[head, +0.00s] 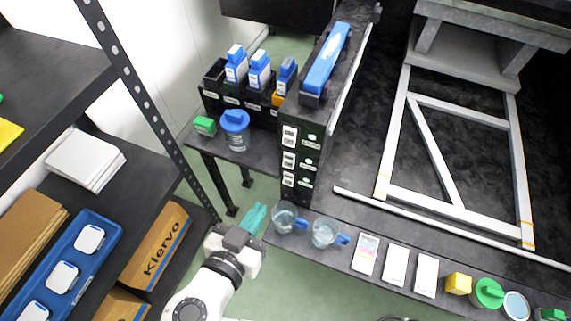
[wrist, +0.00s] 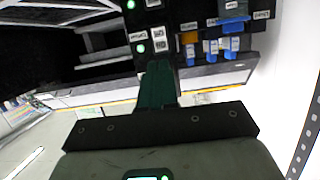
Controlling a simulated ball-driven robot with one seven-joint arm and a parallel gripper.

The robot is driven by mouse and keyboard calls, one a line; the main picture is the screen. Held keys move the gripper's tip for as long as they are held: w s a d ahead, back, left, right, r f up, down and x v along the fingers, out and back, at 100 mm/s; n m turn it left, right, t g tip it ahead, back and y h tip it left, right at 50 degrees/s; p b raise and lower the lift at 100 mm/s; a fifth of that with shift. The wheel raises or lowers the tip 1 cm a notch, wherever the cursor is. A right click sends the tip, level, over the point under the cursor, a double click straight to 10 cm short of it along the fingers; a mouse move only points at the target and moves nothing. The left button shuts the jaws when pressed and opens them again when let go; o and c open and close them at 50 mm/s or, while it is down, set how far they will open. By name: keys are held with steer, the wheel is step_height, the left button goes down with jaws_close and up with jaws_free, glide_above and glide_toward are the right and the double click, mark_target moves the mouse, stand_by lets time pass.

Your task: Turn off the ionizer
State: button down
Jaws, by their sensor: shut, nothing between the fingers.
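A black switch panel (head: 302,155) stands upright at the table's front edge in the head view. It has several white switches in a column, each with a small label beside it; I cannot read which is the ionizer's. In the wrist view part of the panel (wrist: 158,30) shows beyond the fingers, with white switches and round green lights. A blue bar-shaped device (head: 327,58) lies on the black stand behind the panel; I cannot tell whether it is the ionizer. My gripper (head: 256,217) is shut and empty, below and left of the panel, apart from it. Its green fingers (wrist: 157,84) cover part of the wrist view.
Two clear beakers (head: 287,216) (head: 325,232) stand on the table edge close right of my gripper. A black rack (head: 245,93) with blue-capped bottles and a blue-lidded jar (head: 236,129) are left of the panel. A dark shelf post (head: 140,100) rises at left.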

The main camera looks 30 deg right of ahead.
mark_target(287, 165)
steer(key=p+x, duration=0.1)
steer(key=x, duration=1.3)
steer(key=b, duration=0.1)
steer(key=f+b, duration=0.1)
steer(key=b, duration=0.1)
steer(key=shift+w+d+t+h, duration=0.15)
steer(key=shift+d+t+h, duration=0.05)
steer(key=shift+t+h, duration=0.1)
steer(key=shift+r, duration=0.35)
steer(key=shift+f, duration=0.1)
